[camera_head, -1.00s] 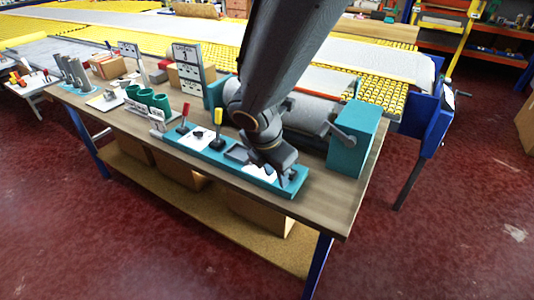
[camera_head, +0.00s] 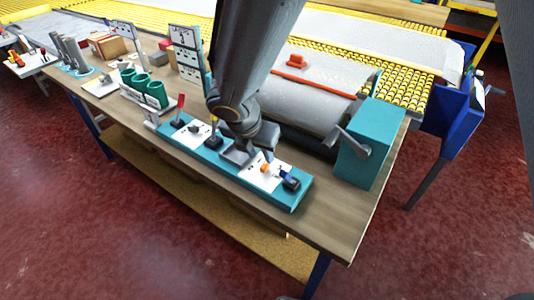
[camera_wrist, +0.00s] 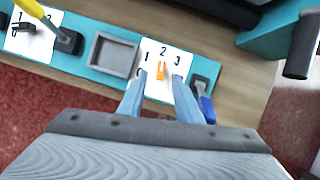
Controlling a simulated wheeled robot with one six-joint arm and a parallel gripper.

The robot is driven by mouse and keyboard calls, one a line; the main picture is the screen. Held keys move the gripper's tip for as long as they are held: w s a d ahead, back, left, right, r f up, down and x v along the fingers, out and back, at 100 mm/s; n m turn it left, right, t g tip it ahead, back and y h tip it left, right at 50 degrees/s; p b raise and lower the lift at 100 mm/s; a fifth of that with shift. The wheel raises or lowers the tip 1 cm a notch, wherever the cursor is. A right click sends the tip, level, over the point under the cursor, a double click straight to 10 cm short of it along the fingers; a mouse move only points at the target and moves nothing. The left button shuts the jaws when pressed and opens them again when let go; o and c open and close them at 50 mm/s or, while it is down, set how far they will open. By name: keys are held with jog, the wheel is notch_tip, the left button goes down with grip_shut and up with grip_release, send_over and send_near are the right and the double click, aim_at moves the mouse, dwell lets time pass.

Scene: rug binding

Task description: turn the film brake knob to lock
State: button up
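A teal control panel (camera_head: 222,160) lies along the table's front edge. On a white plate marked 0, 1, 2, 3 stands a small orange knob (camera_wrist: 161,70), pointing near the 2; it also shows in the head view (camera_head: 266,168). My gripper (camera_wrist: 160,78) is open and empty, with one pale blue finger on each side of the orange knob; contact cannot be told. A dark knob (camera_head: 195,128) sits on another white plate farther left. No readable label says which knob is the film brake or where lock is.
A blue-handled lever (camera_wrist: 205,104) stands just right of the numbered plate. A grey square tray (camera_wrist: 113,54), a yellow-handled lever (camera_wrist: 62,32) and a red lever (camera_head: 179,110) are left. A teal box with a crank (camera_head: 362,148) stands behind right.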

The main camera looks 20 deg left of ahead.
aim_at(265, 165)
jog(key=x, duration=0.5)
jog(key=shift+w+d+f, duration=0.1)
jog(key=shift+w+f, duration=0.1)
jog(key=shift+f, duration=0.15)
jog(key=shift+c, duration=0.4)
grip_shut()
